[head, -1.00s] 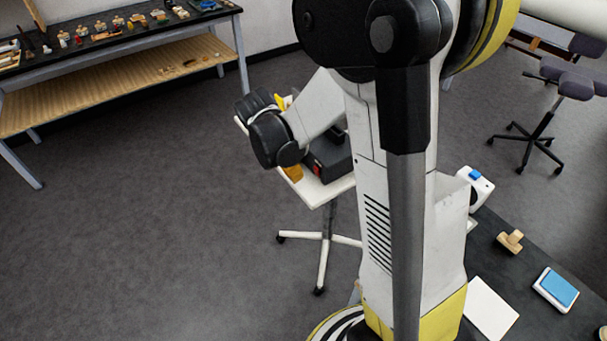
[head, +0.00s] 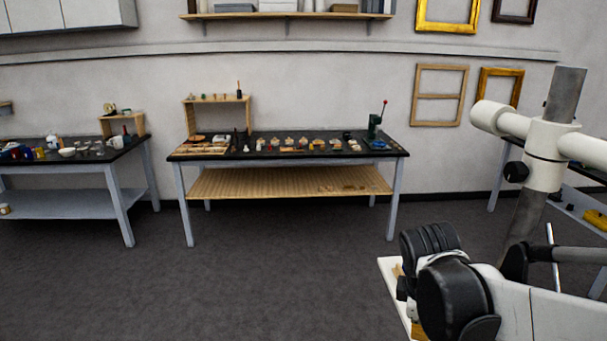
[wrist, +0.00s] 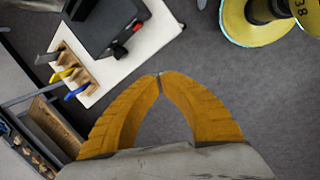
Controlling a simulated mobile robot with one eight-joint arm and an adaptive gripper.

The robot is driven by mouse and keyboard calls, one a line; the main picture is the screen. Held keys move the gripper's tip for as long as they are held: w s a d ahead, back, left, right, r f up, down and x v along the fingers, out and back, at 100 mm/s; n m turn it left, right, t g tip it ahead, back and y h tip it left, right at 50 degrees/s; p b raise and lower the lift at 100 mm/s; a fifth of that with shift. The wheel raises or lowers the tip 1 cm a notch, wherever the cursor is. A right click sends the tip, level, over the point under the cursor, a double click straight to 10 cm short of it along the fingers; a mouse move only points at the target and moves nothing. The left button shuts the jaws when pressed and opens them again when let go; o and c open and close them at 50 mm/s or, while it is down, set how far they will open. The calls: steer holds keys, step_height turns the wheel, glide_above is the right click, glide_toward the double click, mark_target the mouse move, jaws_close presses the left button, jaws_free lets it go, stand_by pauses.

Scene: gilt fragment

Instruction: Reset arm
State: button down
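My gripper (wrist: 160,76) shows in the wrist view as two orange ribbed fingers. Their tips meet, and nothing is held between them. Below the tips in the picture I see only the bare grey floor through the gap. In the head view my folded arm is at the lower right. The gripper is mostly hidden there behind my own wrist links, with only a bit of orange showing near the bottom edge. A white cart top (wrist: 140,58) lies close to the gripper, up and to the left in the wrist view.
A black box (wrist: 108,28) with a red switch and a wooden holder (wrist: 72,62) with coloured handles sit on the cart. A long workbench (head: 300,155) with small items stands by the far wall, another bench (head: 70,160) at left. Grey floor between is clear.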

steer(key=s+a+m+t+y+b, duration=0.2)
steer(key=s+a+m+t+b, duration=0.1)
steer(key=s+m, duration=0.6)
steer(key=shift+a+r+m+t, duration=0.25)
steer(key=shift+a+m+t, duration=0.55)
steer(key=shift+a+m, duration=0.8)
steer(key=shift+w+d+m, duration=0.1)
steer(key=shift+d+m, duration=0.2)
